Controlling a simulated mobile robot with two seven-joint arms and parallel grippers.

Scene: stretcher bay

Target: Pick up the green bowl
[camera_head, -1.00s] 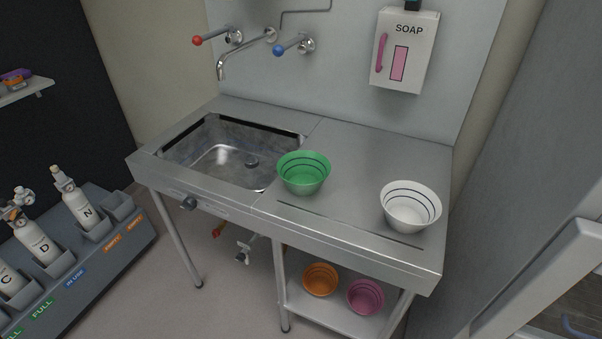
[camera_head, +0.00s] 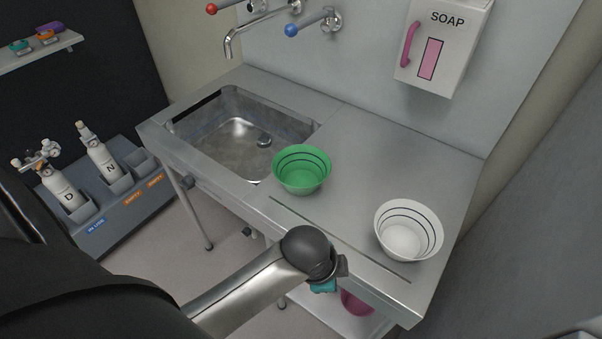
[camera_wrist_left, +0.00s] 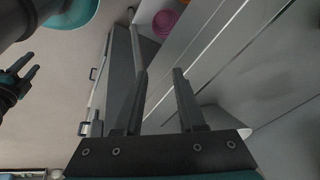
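The green bowl (camera_head: 302,183), with dark rings inside, stands upright on the steel counter (camera_head: 375,150) at the sink's right edge in the head view. My left arm reaches in from the lower left, its wrist below the bowl, by the counter's front edge. In that view the left gripper's fingers are hidden behind the wrist. In the left wrist view my left gripper (camera_wrist_left: 159,75) is open, with nothing between its fingers. The green bowl is not recognisable there. What looks like my right gripper (camera_wrist_left: 20,78) shows at that view's left edge, its prongs apart.
A white bowl (camera_head: 405,240) stands right of the green one. The sink basin (camera_head: 225,135) lies to the left. A pink bowl (camera_head: 357,303) is under the counter, also in the left wrist view (camera_wrist_left: 165,22). A soap dispenser (camera_head: 460,65) hangs on the wall. Bottles (camera_head: 104,160) stand left.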

